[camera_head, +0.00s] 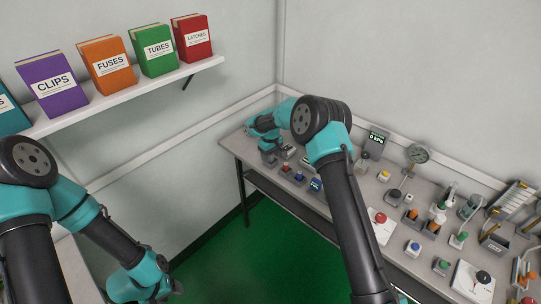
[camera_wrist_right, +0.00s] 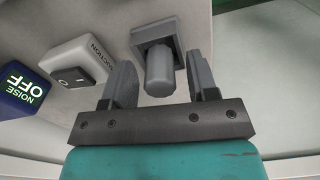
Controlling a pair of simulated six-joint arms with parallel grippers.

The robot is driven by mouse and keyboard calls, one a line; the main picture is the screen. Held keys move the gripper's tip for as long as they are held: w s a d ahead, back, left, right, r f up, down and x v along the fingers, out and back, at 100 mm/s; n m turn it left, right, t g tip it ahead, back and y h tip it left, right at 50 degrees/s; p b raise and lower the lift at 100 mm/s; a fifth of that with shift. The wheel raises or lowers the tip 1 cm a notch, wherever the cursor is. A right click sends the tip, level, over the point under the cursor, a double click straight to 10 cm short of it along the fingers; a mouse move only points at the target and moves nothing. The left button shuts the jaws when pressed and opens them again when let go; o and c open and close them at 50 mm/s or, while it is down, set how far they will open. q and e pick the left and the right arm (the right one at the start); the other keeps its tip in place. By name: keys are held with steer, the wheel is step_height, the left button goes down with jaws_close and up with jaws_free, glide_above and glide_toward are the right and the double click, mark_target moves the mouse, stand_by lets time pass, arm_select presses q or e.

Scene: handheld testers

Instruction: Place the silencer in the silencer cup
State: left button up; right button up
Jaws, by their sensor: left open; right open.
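In the right wrist view, a grey cylinder (camera_wrist_right: 160,78), which looks like the silencer, stands at a dark grey square holder (camera_wrist_right: 153,32). I cannot tell whether this holder is the silencer cup. My right gripper (camera_wrist_right: 162,85) is open, with one finger on each side of the cylinder and gaps visible. In the head view, my right gripper (camera_head: 268,158) is at the far left end of the bench, largely hidden by its own arm. My left gripper (camera_head: 172,288) is low at the bottom left, away from the bench.
A white suction switch box (camera_wrist_right: 78,62) and a blue box reading "NOISE OFF" (camera_wrist_right: 22,85) stand beside the holder. The bench (camera_head: 345,190) carries several testers, a gauge (camera_head: 418,153) and a red button (camera_head: 380,217).

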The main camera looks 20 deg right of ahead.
step_height(320, 180, up, 12)
steer(key=shift+r, duration=0.15)
stand_by(0.5)
